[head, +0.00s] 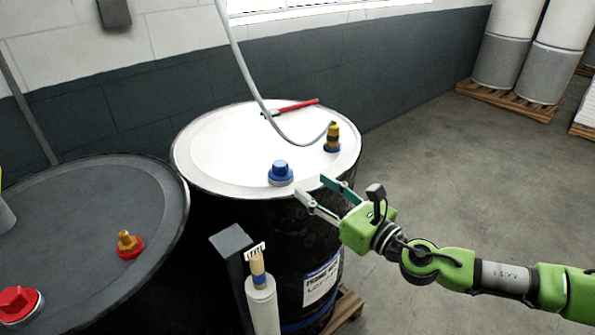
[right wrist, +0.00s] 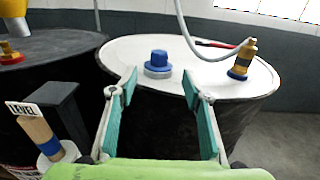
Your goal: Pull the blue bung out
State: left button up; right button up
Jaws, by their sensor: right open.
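The blue bung (head: 281,171) sits upright in a fitting near the front edge of the white drum lid (head: 225,150). It also shows in the right wrist view (right wrist: 159,58), centred between my fingers and beyond their tips. My right gripper (head: 313,188) is open and empty, at the drum's front rim, to the right of and a little below the bung in the head view. It does not touch the bung. My left gripper is not in view.
A brass fitting (head: 333,136) with a grey hose and a red-handled tool (head: 290,107) are on the white lid. A dark drum (head: 80,215) with a red bung (head: 18,303) stands left. A labelled level gauge (head: 262,300) and grey post (head: 232,245) stand in front.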

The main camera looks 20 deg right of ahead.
jog(key=p, duration=0.2)
send_near(280, 162)
jog(key=p+x, duration=0.2)
jog(key=x, duration=0.7)
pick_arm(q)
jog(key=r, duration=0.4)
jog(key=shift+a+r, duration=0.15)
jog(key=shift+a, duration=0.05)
pick_arm(e)
jog(key=shift+w+a+f, duration=0.1)
jog(key=shift+w+a, duration=0.05)
jog(key=shift+w, duration=0.25)
jog(key=c, duration=1.2)
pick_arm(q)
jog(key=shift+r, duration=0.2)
pick_arm(e)
jog(key=shift+r, duration=0.25)
pick_arm(q)
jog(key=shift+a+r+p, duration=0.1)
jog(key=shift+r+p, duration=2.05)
jog(key=shift+p, duration=0.25)
pick_arm(e)
jog(key=shift+r, duration=2.15)
